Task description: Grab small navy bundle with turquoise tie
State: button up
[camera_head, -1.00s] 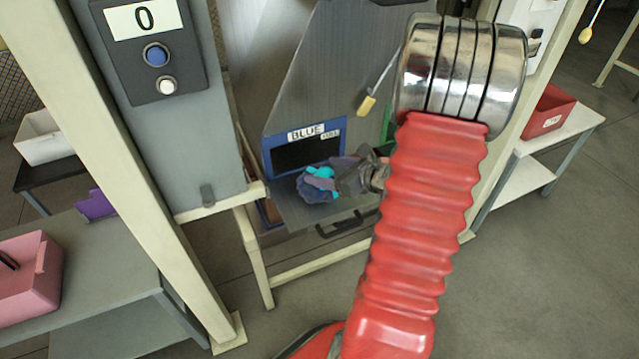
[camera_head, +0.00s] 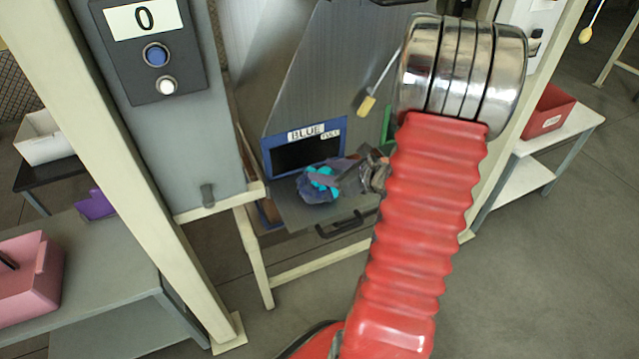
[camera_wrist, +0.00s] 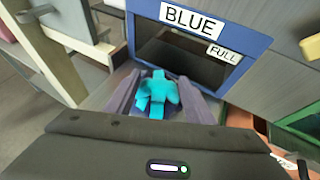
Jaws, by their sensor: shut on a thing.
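The small navy bundle (camera_head: 318,193) with its turquoise tie (camera_head: 322,177) lies on the grey shelf in front of the opening labelled BLUE. My gripper (camera_head: 340,178) reaches it from the right, its jaws shut on the bundle. In the wrist view the turquoise tie (camera_wrist: 157,93) shows between my two fingers (camera_wrist: 160,95). Most of the navy cloth is hidden there by the fingers and the gripper body.
The blue-framed opening (camera_head: 343,133) with BLUE and FULL labels stands just behind. A black handle (camera_head: 347,226) sits below the shelf. A grey post with a button panel (camera_head: 155,55) is at left. A yellow-tipped pull (camera_head: 367,104) hangs above my gripper.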

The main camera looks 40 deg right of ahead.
jog(key=shift+c, duration=0.7)
jog(key=shift+r, duration=0.15)
notch_tip(320, 180, up, 10)
dwell(0.7)
